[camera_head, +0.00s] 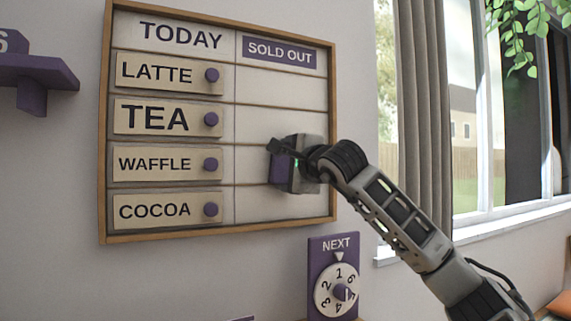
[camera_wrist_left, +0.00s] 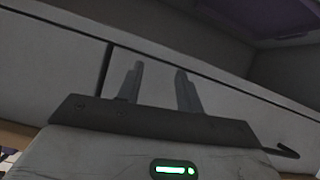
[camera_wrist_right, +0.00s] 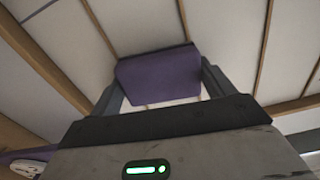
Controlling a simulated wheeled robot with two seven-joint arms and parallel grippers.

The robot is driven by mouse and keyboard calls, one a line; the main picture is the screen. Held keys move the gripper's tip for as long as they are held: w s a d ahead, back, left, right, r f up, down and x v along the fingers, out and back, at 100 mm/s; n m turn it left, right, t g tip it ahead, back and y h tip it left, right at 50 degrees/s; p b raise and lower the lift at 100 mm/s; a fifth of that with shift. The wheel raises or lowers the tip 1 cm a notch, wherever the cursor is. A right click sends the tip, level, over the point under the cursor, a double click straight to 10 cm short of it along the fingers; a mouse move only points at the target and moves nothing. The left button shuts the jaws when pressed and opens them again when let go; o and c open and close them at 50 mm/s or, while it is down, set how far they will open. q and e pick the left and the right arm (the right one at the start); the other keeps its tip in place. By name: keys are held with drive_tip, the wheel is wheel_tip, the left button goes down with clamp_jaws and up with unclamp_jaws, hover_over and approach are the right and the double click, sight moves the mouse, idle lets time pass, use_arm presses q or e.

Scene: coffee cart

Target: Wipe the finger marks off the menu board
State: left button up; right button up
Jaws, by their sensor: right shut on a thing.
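The menu board (camera_head: 285,90) hangs on the wall with a wooden frame, a TODAY column of name plates with purple knobs, and a SOLD OUT column. My right gripper (camera_head: 277,165) is at the lower part of the SOLD OUT column. It is shut on a purple block-shaped wiper (camera_wrist_right: 158,76), which is at or very near the board face; contact cannot be told. The wiper also shows in the head view (camera_head: 277,172). I cannot make out finger marks. My left gripper (camera_wrist_left: 158,85) has its two fingers apart with nothing between them, in front of a pale panelled surface.
A purple NEXT dial (camera_head: 335,285) is on the wall below the board's right corner. A purple shelf (camera_head: 38,75) juts out at the left. A curtain (camera_head: 425,110) and a window with a sill are at the right. Name plates with knobs (camera_head: 211,119) stand out left of the gripper.

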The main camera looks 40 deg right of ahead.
sight(263, 165)
drive_tip(key=shift+w+a+p, duration=0.1)
drive_tip(key=shift+w+a, duration=0.15)
drive_tip(key=shift+a, duration=0.4)
drive_tip(key=shift+w+a+p, duration=0.1)
drive_tip(key=shift+w+a, duration=0.1)
drive_tip(key=shift+a, duration=0.4)
drive_tip(key=shift+w+a+p, duration=0.1)
drive_tip(key=shift+w+a, duration=0.15)
drive_tip(key=shift+a, duration=0.4)
drive_tip(key=shift+f, duration=0.1)
drive_tip(key=shift+s+a+f+b, duration=0.1)
drive_tip(key=shift+s+a+b, duration=0.2)
drive_tip(key=shift+s+b, duration=0.1)
drive_tip(key=shift+b+v, duration=0.7)
drive_tip(key=shift+v, duration=1.7)
drive_tip(key=shift+s+d, duration=0.2)
drive_tip(key=v, duration=0.2)
drive_tip(key=shift+s+a+r+b, duration=0.15)
drive_tip(key=shift+s+r+b, duration=0.1)
drive_tip(key=shift+s+b, duration=0.1)
